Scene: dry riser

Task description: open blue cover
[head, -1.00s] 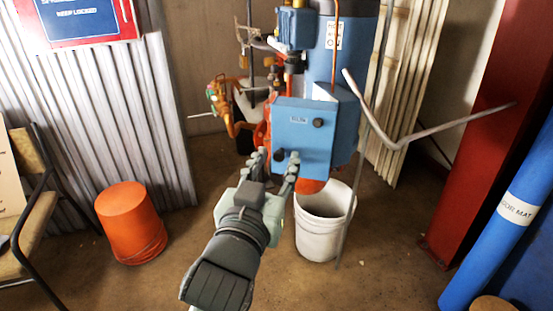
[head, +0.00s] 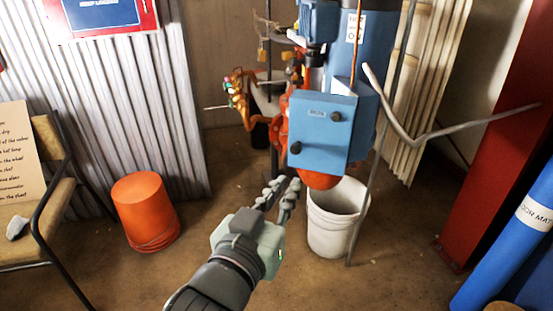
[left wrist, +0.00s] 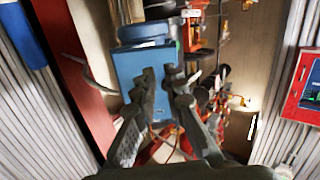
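The blue cover (head: 318,138) is the front of a box on the blue machine, with a small label and two dark knobs, one at upper right and one at lower left. It looks closed. In the left wrist view the blue cover (left wrist: 140,72) lies beyond the fingertips. My left gripper (head: 283,184) is below and left of the cover's lower edge, apart from it in the head view. Its fingers are partly open, with a narrow gap and nothing between them; the left wrist view shows the same gap (left wrist: 161,75). My right gripper is not in view.
A white bucket (head: 337,225) stands below the machine. A bent grey bar (head: 402,130) sticks out at its right. Orange pipework (head: 240,95) is at its left. An orange bucket (head: 145,210) and a chair (head: 50,190) stand at left. The floor between is clear.

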